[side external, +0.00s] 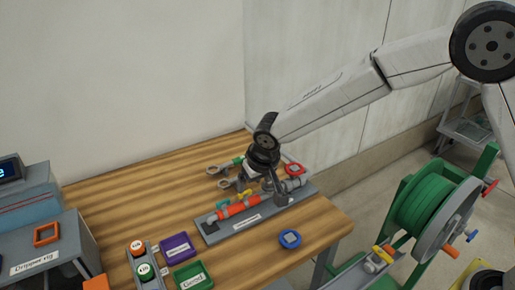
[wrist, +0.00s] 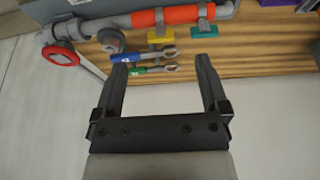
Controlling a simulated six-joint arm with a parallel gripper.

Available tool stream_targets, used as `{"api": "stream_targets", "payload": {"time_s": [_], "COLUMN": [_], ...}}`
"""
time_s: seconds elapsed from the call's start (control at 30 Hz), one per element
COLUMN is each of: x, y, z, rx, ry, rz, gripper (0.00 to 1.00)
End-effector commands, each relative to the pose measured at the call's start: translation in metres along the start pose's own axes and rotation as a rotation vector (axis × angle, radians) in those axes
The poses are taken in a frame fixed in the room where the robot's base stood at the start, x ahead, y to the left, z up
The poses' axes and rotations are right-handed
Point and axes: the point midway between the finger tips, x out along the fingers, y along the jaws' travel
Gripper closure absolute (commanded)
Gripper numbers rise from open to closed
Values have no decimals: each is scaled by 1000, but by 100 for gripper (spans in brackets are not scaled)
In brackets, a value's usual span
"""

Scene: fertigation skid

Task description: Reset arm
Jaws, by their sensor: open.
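My gripper (wrist: 163,80) is open and empty in the wrist view, its two black fingers apart over the table's edge. In the side external view my gripper (side external: 255,178) hangs above the back of the wooden table (side external: 120,200), close to the grey pipe board (side external: 222,232). The board carries a pipe with an orange-red section (side external: 238,207), which also shows at the top of the wrist view (wrist: 178,15). The fingertips are partly hidden by my wrist in the side external view.
Blue-handled (wrist: 125,57) and green-handled (wrist: 138,71) wrenches lie near my fingers. A blue ring-like item (side external: 290,239), a purple box (side external: 177,247) and a green box (side external: 191,277) sit forward. A green hose reel (side external: 425,207) stands right of the table.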

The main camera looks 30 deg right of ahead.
Motion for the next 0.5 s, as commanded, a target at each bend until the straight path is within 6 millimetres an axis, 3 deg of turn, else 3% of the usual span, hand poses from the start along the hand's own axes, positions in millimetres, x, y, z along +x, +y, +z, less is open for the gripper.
{"api": "stream_targets", "payload": {"time_s": [0.2,0.5], "x": [-21,-47], "y": [64,134], "z": [37,109], "rx": [-1,-3], "ry": [-40,-85], "rz": [1,-4], "gripper": [6,6]}}
